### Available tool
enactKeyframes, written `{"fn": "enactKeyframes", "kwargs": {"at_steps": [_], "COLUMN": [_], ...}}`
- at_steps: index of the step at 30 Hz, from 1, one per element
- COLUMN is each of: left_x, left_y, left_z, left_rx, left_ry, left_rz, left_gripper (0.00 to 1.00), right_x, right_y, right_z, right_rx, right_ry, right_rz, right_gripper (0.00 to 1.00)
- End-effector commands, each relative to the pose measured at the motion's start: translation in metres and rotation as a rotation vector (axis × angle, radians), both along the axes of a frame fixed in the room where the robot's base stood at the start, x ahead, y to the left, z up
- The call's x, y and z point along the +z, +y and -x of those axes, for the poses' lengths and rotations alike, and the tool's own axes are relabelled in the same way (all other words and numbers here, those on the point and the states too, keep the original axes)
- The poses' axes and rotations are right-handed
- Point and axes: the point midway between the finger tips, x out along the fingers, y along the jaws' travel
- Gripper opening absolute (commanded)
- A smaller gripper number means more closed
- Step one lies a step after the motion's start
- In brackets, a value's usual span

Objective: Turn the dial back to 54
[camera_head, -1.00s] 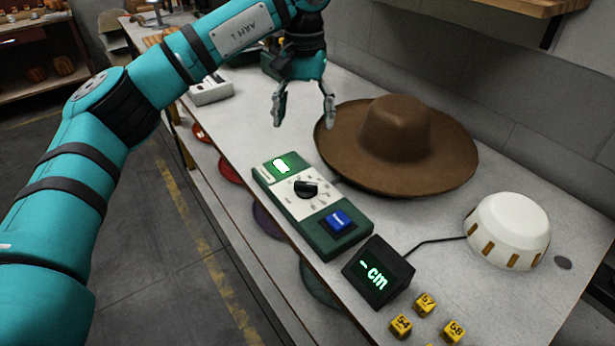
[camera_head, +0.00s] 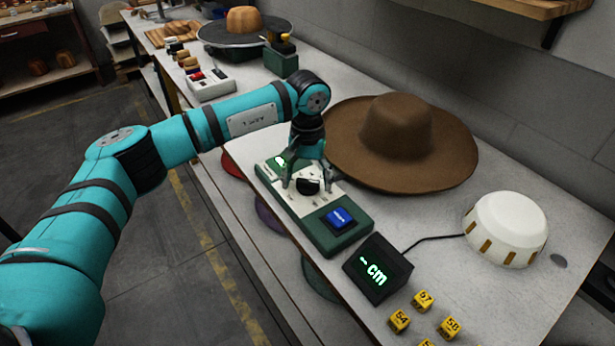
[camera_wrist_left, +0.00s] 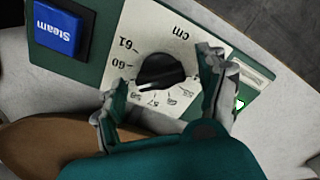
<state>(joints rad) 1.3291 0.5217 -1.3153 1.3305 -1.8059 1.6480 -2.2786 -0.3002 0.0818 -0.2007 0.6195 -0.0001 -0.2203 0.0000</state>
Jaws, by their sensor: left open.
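The black dial (camera_head: 308,186) sits on the white scale plate of the green control box (camera_head: 325,240). In the left wrist view the dial (camera_wrist_left: 160,70) is ringed by numbers, upside down, with 61, 60 and 57 legible. I cannot read for certain which number it points at. My left gripper (camera_head: 306,178) is over the dial and points down. Its open fingers stand on either side of the dial, and the left wrist view shows gaps between them and the dial. My right gripper is not in view.
A blue button (camera_head: 338,217) is beside the dial. A brown hat (camera_head: 400,150) lies close to the gripper. A black cm display (camera_head: 377,268), a white domed block (camera_head: 507,230) and yellow number cubes (camera_head: 400,320) lie nearer the front. A lit window (camera_wrist_left: 239,104) is near one finger.

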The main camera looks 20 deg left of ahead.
Motion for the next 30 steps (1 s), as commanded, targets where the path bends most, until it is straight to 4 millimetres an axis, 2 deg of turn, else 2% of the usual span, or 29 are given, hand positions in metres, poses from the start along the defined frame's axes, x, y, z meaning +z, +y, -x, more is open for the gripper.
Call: {"fn": "enactKeyframes", "kwargs": {"at_steps": [9, 22, 30], "left_x": [-0.0027, -0.0023, -0.0028], "left_y": [-0.0002, -0.0003, -0.0003], "left_z": [-0.0001, 0.0, -0.0001], "left_rx": [-0.001, -0.001, 0.029], "left_ry": [-0.001, -0.001, -0.001], "left_rz": [0.0, 0.0, 0.0], "left_gripper": [0.74, 0.18, 0.18], "right_x": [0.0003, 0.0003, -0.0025], "right_y": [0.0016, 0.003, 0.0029], "right_z": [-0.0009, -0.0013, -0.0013], "right_rx": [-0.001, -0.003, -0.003], "right_ry": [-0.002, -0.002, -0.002], "right_rz": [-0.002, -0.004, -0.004], "right_gripper": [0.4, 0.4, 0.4]}}
